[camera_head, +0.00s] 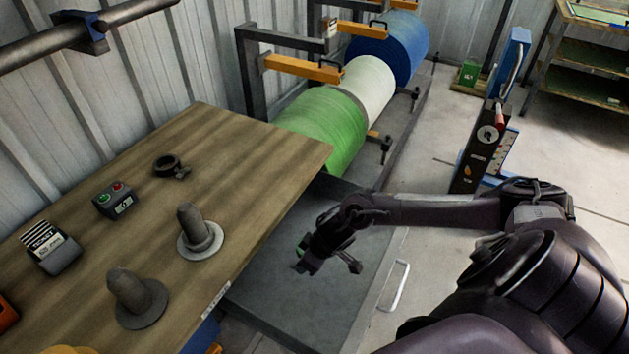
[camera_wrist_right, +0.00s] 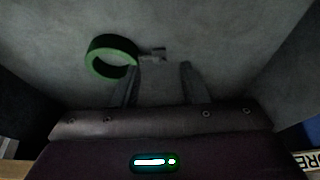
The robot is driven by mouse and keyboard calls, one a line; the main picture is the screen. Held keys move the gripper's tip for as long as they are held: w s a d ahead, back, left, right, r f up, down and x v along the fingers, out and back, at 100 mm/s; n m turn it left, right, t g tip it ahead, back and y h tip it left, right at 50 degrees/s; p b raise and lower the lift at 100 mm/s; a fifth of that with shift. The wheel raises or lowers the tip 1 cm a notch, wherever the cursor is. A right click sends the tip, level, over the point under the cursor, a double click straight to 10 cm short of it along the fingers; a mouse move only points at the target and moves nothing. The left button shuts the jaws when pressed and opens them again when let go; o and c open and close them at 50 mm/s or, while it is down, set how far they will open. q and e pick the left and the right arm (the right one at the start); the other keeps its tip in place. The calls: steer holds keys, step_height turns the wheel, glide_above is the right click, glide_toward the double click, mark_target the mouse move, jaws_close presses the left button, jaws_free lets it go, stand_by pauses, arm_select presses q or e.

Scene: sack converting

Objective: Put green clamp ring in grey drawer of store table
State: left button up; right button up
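The grey drawer (camera_head: 310,305) of the store table (camera_head: 235,150) is pulled out, with its handle at the front right. My right gripper (camera_head: 328,266) is over the drawer, pointing down, with its fingers apart. In the right wrist view the green clamp ring (camera_wrist_right: 110,58), dark outside and green inside, is just beyond and left of the open fingertips (camera_wrist_right: 160,75). Its small lug is ahead of the gap between them. The grey drawer floor is behind it; whether the ring rests on it is unclear. In the head view only a bit of green shows beside the gripper.
On the table are a dark clamp ring (camera_head: 167,166), a button box (camera_head: 114,200), a ticket holder (camera_head: 48,247) and two grey pegs (camera_head: 195,232) (camera_head: 136,297). Green, white and blue rolls (camera_head: 330,122) stand behind the drawer. The drawer floor is largely clear.

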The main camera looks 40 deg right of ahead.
steer(key=a+v, duration=0.1)
steer(key=v, duration=0.5)
steer(key=shift+s+d+r+p, duration=0.25)
steer(key=shift+d+r+p, duration=0.15)
steer(key=shift+d+r, duration=0.1)
